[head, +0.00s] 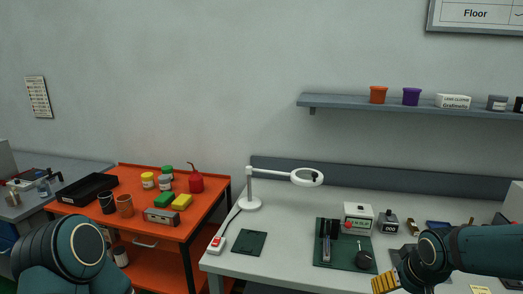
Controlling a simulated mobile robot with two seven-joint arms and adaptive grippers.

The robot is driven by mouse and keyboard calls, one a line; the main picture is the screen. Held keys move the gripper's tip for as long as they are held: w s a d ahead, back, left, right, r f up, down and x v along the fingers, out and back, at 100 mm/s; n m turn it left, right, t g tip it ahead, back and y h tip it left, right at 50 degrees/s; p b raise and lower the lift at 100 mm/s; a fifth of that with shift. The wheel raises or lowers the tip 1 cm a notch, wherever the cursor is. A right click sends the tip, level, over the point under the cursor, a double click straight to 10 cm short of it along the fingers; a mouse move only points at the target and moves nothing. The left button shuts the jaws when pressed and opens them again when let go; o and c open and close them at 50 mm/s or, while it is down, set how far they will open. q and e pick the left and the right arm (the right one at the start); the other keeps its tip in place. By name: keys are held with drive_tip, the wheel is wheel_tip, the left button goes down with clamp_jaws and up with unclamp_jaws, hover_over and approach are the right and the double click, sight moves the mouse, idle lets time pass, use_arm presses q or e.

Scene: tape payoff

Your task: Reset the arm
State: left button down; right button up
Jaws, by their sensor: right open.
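My right arm comes in from the right edge over the grey bench (285,222). Its gripper (385,284) shows a yellow-and-dark striped part low in the picture, in front of the green mat, and it is open. Nothing shows held in it. On the green mat (322,258) stand a dark upright device (327,240) and a small black round part (366,258). The details of both are too small to tell. A white box (358,217) with a red knob stands behind the mat. My left arm shows only as a rounded joint at bottom left; its gripper is out of view.
A white magnifier lamp (252,203) and a red-switched power strip (217,245) are on the bench. A smaller dark mat (249,242) lies bare. A dark grey box (388,222) stands right of the white box. An orange cart (208,208) with cans and sponges is at left.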

drive_tip(key=w+a+f+g+y, duration=0.1)
drive_tip(key=a+f, duration=0.6)
drive_tip(key=f, duration=0.2)
use_arm(q)
drive_tip(key=shift+w, duration=0.35)
use_arm(e)
drive_tip(key=s+a+f+g+y, duration=0.1)
drive_tip(key=s+a+f, duration=0.5)
drive_tip(key=f, duration=0.3)
drive_tip(key=s+a+f+m+g+y, duration=0.1)
drive_tip(key=s+a+f, duration=0.6)
drive_tip(key=f, duration=0.3)
drive_tip(key=shift+s+a+y, duration=0.2)
drive_tip(key=shift+a+y, duration=0.2)
drive_tip(key=shift+a, duration=0.2)
